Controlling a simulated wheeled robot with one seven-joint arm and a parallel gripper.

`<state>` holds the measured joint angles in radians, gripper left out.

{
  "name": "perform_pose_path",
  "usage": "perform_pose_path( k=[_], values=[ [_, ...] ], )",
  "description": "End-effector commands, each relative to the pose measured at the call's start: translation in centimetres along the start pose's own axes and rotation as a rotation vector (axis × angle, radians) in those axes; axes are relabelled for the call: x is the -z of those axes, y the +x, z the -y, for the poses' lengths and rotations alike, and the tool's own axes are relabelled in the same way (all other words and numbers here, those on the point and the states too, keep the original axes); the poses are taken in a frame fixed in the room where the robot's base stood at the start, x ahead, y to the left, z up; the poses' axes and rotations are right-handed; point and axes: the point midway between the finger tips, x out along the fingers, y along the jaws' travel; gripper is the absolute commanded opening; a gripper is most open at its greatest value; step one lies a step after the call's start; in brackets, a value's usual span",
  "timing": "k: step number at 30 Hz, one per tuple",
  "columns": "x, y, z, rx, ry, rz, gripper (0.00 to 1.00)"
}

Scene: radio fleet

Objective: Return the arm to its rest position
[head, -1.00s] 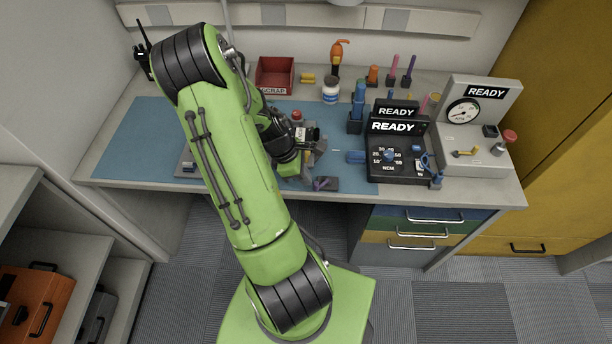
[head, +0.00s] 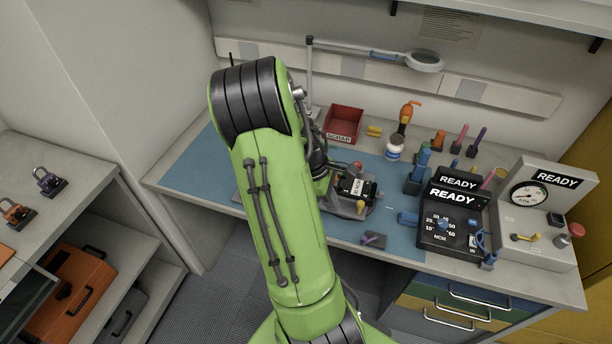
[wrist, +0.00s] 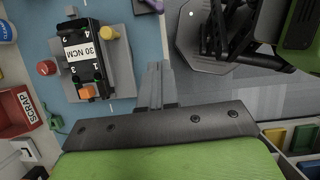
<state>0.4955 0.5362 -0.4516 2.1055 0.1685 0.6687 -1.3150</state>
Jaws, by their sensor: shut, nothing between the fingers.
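My green arm (head: 285,210) rises through the middle of the head view, with its black-banded elbow (head: 248,100) over the bench's left part. My gripper (wrist: 155,85) shows in the wrist view as narrow grey fingers, shut and empty. The same device (head: 355,187) shows in the head view, just right of my arm. My fingers are hidden behind the arm there.
A red scrap bin (head: 343,124), a white bottle (head: 395,148) and two READY units, one with a dial (head: 530,194), stand on the bench. The blue mat (head: 190,165) is partly bare at left. Shelves (head: 50,225) with cases stand at left.

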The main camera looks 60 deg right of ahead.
Motion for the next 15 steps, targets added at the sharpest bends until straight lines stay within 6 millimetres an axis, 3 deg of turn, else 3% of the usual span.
perform_pose_path(
  k=[10, 13, 15],
  values=[
    [0.3, -0.4, 0.1, -0.005, 0.004, -0.011, 0.00],
    [2.2, -3.4, 1.5, -0.040, 0.042, -0.095, 0.00],
    [4.1, -7.1, 3.7, -0.070, 0.090, -0.199, 0.00]
  ],
)
